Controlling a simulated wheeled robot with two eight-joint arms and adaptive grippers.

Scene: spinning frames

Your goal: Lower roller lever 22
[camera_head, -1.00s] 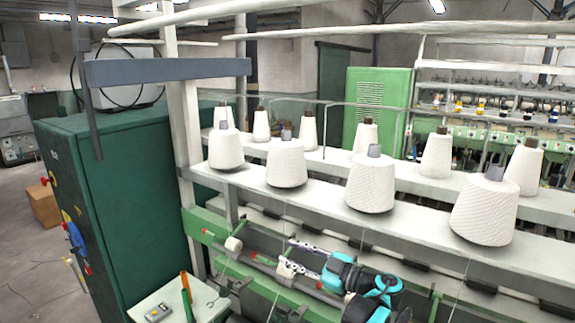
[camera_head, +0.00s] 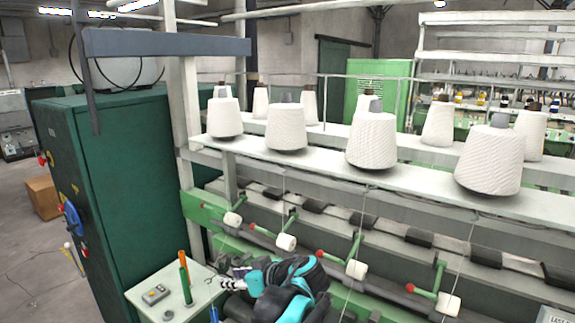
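Several roller levers line the green rail of the spinning frame. Each has a green arm, a red knob and a white roller. From left to right, the rollers are the first (camera_head: 232,219), second (camera_head: 286,242), third (camera_head: 356,269) and fourth (camera_head: 448,304). No number is readable on them, so I cannot tell which is 22. My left gripper (camera_head: 234,279), on its black and cyan arm, is low, below the second roller and beside the small white table. It appears apart from the levers. Its fingers are small and partly hidden, so its opening is unclear. My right gripper is not in view.
White yarn cones (camera_head: 371,140) stand on the shelves above the levers. A dark green cabinet (camera_head: 125,185) is at left. A small white table (camera_head: 205,292) holds a grey device (camera_head: 155,294) and orange and green upright items (camera_head: 185,278). Thin threads hang before the rail.

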